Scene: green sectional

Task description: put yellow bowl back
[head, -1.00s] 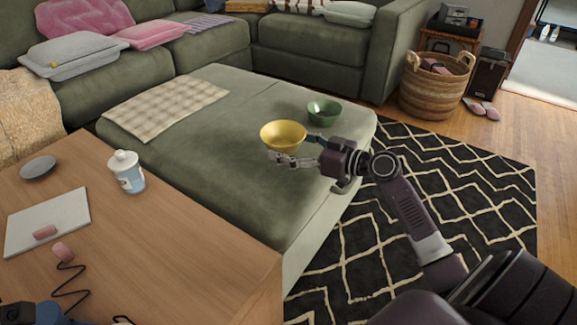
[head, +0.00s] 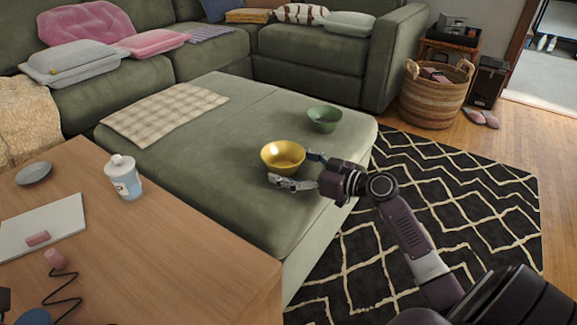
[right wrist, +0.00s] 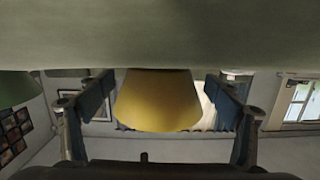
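The yellow bowl (head: 283,157) is upright at the near right part of the green ottoman (head: 215,165). My right gripper (head: 296,170) is at the bowl's near right side, low, with its fingers spread on either side of it. In the right wrist view, which looks upside down, the yellow bowl (right wrist: 158,100) is between the two blue-padded fingers of my right gripper (right wrist: 160,90), with narrow gaps showing at both sides. The ottoman (right wrist: 160,35) hides the bowl's base there, so contact cannot be seen. My left gripper is not in view.
A green bowl (head: 324,119) stands behind the yellow one on the ottoman. A checked cloth (head: 165,112) lies at its left. A wooden table (head: 165,235) with a jar (head: 123,178) is at the near left. A patterned rug (head: 450,205) is at the right.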

